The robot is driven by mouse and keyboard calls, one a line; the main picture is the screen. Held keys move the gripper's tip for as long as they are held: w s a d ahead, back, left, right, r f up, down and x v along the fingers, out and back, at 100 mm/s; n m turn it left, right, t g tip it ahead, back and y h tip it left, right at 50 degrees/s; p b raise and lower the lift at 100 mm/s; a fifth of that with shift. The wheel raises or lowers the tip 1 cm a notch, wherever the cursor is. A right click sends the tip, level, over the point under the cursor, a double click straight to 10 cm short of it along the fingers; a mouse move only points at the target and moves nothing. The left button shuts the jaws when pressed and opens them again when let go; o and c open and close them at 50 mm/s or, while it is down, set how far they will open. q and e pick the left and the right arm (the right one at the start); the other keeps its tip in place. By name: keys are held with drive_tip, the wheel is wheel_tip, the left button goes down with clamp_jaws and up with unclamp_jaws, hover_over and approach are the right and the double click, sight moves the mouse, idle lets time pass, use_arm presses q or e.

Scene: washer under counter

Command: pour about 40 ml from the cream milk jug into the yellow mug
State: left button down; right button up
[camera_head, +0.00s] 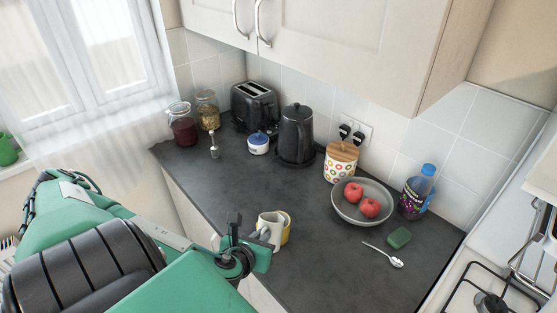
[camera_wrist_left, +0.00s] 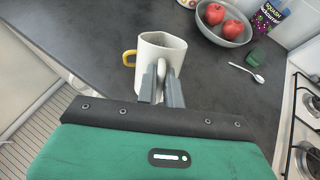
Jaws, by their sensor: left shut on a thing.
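The cream milk jug (camera_head: 269,229) is at the counter's front edge in the head view. My left gripper (camera_head: 254,240) is shut on the jug's handle; in the wrist view its two fingers (camera_wrist_left: 161,85) close on the handle at the near side of the jug (camera_wrist_left: 158,52). The jug looks about upright; I cannot tell whether it touches the counter. The yellow mug (camera_head: 287,228) is just right of and behind the jug, mostly hidden by it. In the wrist view only the mug's yellow handle (camera_wrist_left: 129,58) shows clearly. The contents of both are not visible. My right gripper is not in view.
A grey bowl with red apples (camera_head: 338,207), a green sponge (camera_head: 399,238) and a spoon (camera_head: 384,254) lie to the right. A kettle (camera_head: 296,135), toaster (camera_head: 254,107) and jars stand at the back. The counter (camera_head: 235,185) behind the mug is clear.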

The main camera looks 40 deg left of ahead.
use_arm(q)
drive_tip(key=s+d+f+t+y+b, duration=0.1)
drive_tip(key=s+f+t+y+b, duration=0.1)
drive_tip(key=f+t+b, duration=0.3)
drive_tip(key=shift+s+f+y+b, duration=0.3)
drive_tip(key=shift+s+f+b, duration=0.45)
drive_tip(key=shift+f+b, duration=2.05)
drive_tip(key=shift+r+b, duration=0.6)
